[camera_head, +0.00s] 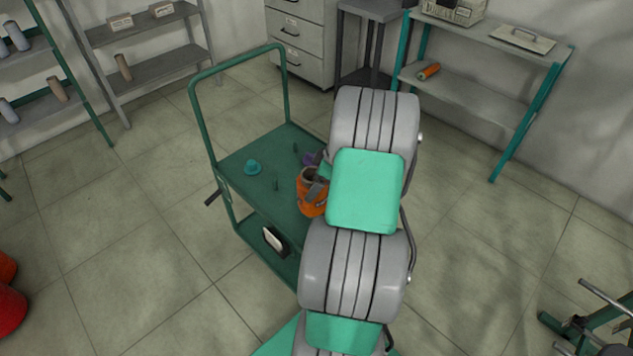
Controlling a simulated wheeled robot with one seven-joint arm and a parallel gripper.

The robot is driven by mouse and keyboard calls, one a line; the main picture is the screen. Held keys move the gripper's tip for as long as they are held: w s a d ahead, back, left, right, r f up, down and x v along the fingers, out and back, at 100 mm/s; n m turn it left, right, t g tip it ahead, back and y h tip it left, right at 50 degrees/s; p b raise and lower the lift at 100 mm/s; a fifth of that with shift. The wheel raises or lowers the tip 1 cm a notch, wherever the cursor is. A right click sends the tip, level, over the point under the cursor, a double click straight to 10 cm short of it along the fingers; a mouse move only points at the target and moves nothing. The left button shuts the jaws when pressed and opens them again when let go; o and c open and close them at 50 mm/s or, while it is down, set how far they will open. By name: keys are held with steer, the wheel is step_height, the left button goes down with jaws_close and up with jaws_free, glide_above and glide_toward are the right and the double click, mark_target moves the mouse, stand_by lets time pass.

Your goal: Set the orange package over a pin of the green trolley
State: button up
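The green trolley (239,168) stands in the middle of the camera_head view with its handle at the back left. My arm hides the rest of the gripper. Whether the package touches the deck or surrounds a pin is unclear.
A black-and-white item (273,241) is on the trolley's lower shelf. Another orange package (429,71) lies on the right rack.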

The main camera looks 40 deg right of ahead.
steer(key=shift+f+b, duration=1.35)
steer(key=shift+f, duration=0.4)
step_height(320, 180, down, 2)
steer(key=shift+f+b, duration=0.2)
steer(key=shift+b, duration=0.75)
steer(key=o, duration=1.6)
steer(key=shift+c, duration=0.2)
steer(key=v, duration=0.7)
steer(key=shift+s+r, duration=0.15)
steer(key=shift+r, duration=0.2)
